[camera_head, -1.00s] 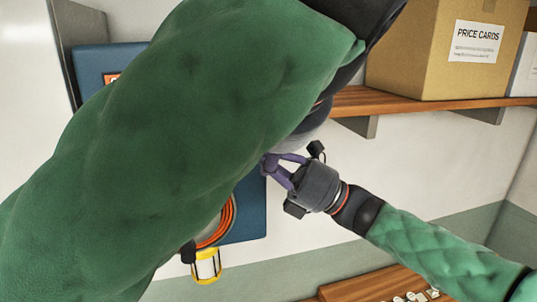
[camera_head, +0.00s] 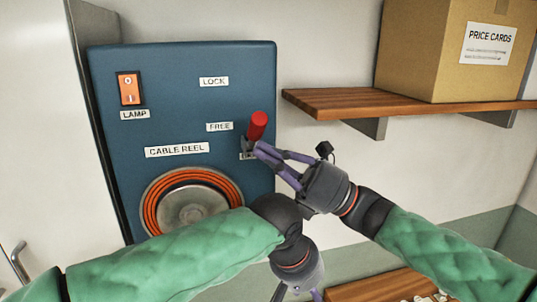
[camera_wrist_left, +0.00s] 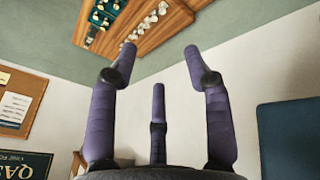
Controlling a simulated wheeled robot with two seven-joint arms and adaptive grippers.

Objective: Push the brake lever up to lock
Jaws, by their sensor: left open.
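The brake lever (camera_head: 257,126) has a red handle and sits on the right side of the blue cable reel panel (camera_head: 180,58). Its handle points up and slightly right, at about the height of the FREE label (camera_head: 219,127) and below the LOCK label (camera_head: 214,81). My right gripper (camera_head: 264,151) has its purple fingertips just under the red handle, at the lever's dark base; I cannot tell whether they touch it. My left gripper (camera_head: 298,294) points down at the bottom of the head view, away from the lever. The left wrist view shows its fingers (camera_wrist_left: 160,65) spread and empty.
The orange cable reel (camera_head: 193,205) and the lamp switch (camera_head: 129,88) are on the same panel. A wooden shelf (camera_head: 330,103) with a cardboard box (camera_head: 440,50) juts out at the right. The wall above the lever is clear.

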